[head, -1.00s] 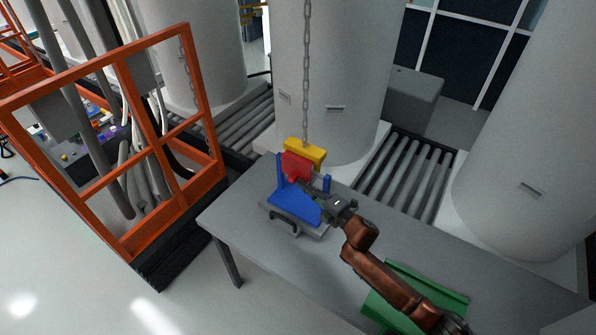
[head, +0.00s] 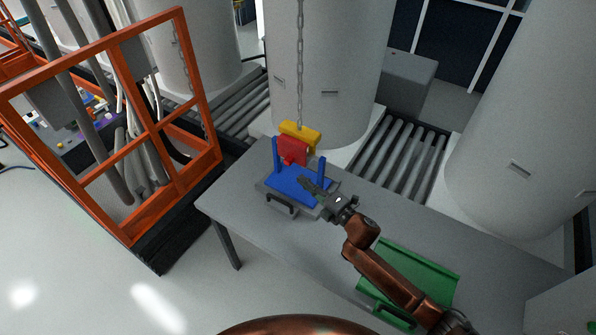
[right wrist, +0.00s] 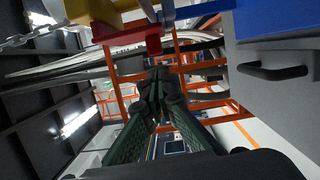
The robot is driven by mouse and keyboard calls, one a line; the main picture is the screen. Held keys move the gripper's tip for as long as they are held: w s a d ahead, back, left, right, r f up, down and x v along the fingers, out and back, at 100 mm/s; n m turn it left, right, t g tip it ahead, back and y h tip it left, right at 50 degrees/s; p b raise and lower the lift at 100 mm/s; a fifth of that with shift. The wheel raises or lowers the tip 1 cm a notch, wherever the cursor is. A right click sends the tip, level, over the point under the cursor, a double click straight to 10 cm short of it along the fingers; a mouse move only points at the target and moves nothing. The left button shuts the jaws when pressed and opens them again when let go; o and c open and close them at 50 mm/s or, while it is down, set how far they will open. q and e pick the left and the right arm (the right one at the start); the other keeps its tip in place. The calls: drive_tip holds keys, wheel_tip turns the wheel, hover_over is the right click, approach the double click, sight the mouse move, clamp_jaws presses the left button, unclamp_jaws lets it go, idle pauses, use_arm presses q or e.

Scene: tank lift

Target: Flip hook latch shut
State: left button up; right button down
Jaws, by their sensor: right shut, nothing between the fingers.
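A yellow hook block (head: 300,136) hangs on the chain over the back of the blue stand (head: 287,186). A red part (head: 292,151), which seems to be the latch, sits on the front of the yellow block between the blue posts. I cannot tell whether it is fully closed. My right gripper (head: 304,183) is shut and empty, in front of and below the red part, over the blue stand and apart from the red part. In the right wrist view the shut fingertips (right wrist: 158,82) point below the red part (right wrist: 127,36). My left gripper is out of view.
The stand has a grey base with a dark handle (head: 282,204) on the grey table (head: 225,202). A green tray (head: 430,268) lies at the table's right. A chain (head: 300,70) hangs before a large white tank (head: 345,60). An orange frame (head: 150,125) stands left.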

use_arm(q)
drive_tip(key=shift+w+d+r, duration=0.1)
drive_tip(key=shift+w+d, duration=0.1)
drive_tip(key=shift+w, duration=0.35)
use_arm(e)
drive_tip(key=v, duration=0.5)
drive_tip(key=shift+s, duration=0.3)
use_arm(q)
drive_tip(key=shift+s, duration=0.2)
